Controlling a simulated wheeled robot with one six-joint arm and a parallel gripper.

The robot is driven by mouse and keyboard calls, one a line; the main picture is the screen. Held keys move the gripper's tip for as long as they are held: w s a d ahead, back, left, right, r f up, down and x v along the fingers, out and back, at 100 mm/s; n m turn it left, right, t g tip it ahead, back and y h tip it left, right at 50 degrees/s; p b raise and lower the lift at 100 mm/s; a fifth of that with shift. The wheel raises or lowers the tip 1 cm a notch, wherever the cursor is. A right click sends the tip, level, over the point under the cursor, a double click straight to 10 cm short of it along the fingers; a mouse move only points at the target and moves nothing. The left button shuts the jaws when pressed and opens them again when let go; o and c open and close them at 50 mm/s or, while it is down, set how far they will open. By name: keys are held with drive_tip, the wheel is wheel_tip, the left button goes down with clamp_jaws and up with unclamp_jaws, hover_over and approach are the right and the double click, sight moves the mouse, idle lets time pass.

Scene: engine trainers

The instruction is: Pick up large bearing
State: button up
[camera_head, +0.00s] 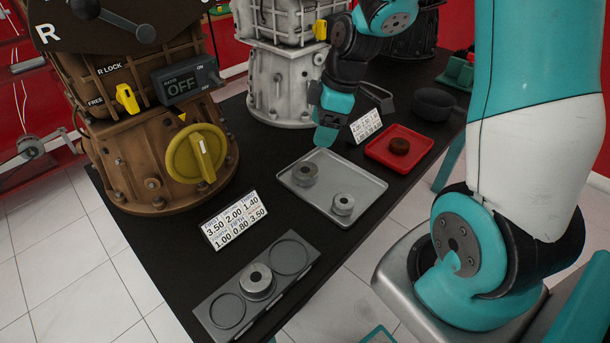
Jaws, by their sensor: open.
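Two grey metal bearings stand on a light grey tray (361,216) on the black table. The wider, flatter one, which looks like the large bearing (304,174), is at the tray's left back. The smaller bearing (343,204) is at its front. A third round metal part (257,281) sits in the middle of a dark grey holder (215,308), between two empty round recesses. My gripper (348,110) hangs open behind the tray, above and apart from the large bearing. Its fingers are small and partly hard to make out; I see nothing held.
A red tray (424,143) with a brown round part (399,146) lies to the right. A black bowl (433,104) is behind it. A brown engine housing (160,130) and a pale one (283,75) stand along the back. Number cards (234,220) stand near the trays.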

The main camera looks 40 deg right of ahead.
sight(305, 170)
drive_tip(key=x, duration=1.1)
drive_tip(key=shift+a+f, duration=0.25)
drive_tip(key=shift+f, duration=0.1)
drive_tip(key=c, duration=0.7)
